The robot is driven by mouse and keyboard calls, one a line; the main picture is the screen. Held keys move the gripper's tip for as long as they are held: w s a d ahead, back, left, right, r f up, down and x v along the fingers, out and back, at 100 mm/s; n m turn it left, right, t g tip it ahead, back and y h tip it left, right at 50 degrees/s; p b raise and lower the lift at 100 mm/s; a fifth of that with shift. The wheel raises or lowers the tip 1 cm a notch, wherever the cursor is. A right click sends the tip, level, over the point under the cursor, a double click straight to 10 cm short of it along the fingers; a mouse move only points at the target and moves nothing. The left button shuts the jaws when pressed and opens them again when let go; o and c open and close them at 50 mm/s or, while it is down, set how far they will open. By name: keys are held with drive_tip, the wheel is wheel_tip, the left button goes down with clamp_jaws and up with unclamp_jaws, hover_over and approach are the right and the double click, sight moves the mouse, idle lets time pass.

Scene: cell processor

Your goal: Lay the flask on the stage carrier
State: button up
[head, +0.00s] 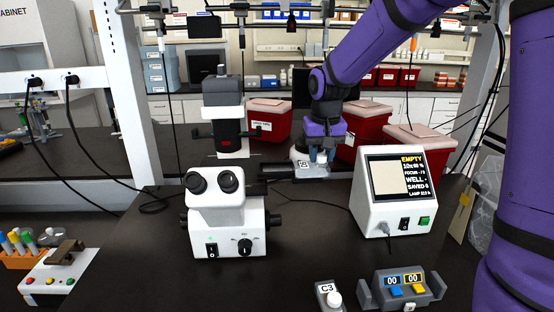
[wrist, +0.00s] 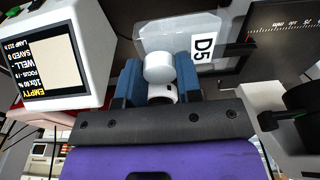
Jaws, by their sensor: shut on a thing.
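The flask is clear, with a white cap and a D5 label, and shows at the top of the wrist view (wrist: 152,36). My gripper (wrist: 160,84) has its blue fingers shut on the flask at the cap and neck end. In the head view my gripper (head: 321,157) is just right of the microscope, with the flask's label (head: 303,163) at its left. A dark plate with a printed scale, seemingly part of the microscope stage (wrist: 262,42), lies right beside the flask in the wrist view. I cannot tell whether they touch. The stage carrier is not clearly distinguishable.
The microscope (head: 228,215) stands left of my gripper. A white display unit reading EMPTY (head: 392,192) stands close on the right. Red bins (head: 362,128) are behind. A C3 flask (head: 328,294) and a counter box (head: 403,288) are at the front.

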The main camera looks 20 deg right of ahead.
drive_tip(key=w+a, duration=0.1)
drive_tip(key=w, duration=0.3)
drive_tip(key=w+a+f, duration=0.1)
drive_tip(key=w+a, duration=0.1)
drive_tip(key=w, duration=0.3)
drive_tip(key=w+a, duration=0.2)
drive_tip(key=w, duration=0.3)
drive_tip(key=shift+w+a+f, duration=0.1)
drive_tip(key=shift+f, duration=1.85)
drive_tip(key=shift+f, duration=0.1)
drive_tip(key=o, duration=1)
